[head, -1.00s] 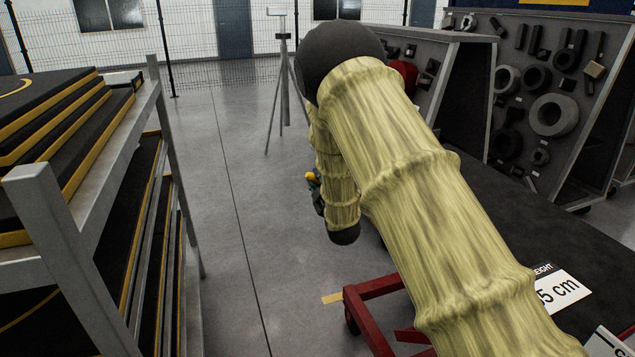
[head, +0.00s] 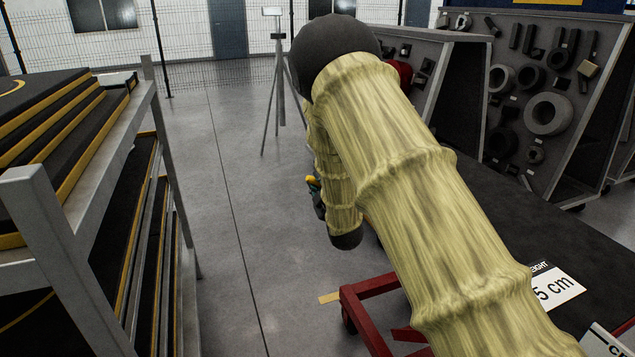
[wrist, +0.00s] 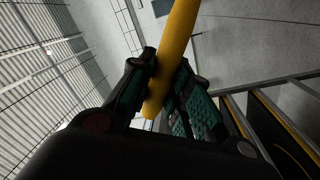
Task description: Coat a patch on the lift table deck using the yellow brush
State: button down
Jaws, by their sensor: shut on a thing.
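In the wrist view a yellow handle (wrist: 176,48), taken to be the yellow brush, runs from the top edge down between the two fingers of my gripper (wrist: 160,85). The gripper is shut on it. The brush's bristle end is out of the frame. In the head view my arm hides most of the gripper, and only a small bit of yellow and green shows past the arm's left side. The lift table deck (head: 510,215) is dark and lies at the right, partly behind my arm. A "5 cm" height card lies on it. I cannot make out a coated patch.
A grey rack (head: 65,225) with black, yellow-edged boards stands close at the left. A red frame (head: 365,300) is below my arm. A tripod (head: 278,85) stands further back. Grey parts boards (head: 545,75) stand behind the deck. The floor between rack and deck is clear.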

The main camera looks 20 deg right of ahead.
jog(key=shift+s, duration=0.85)
jog(key=shift+w, duration=0.1)
jog(key=w, duration=0.3)
jog(key=shift+w+b, duration=0.4)
jog(key=shift+a, duration=0.1)
jog(key=shift+s+a, duration=0.1)
jog(key=shift+a, duration=2.8)
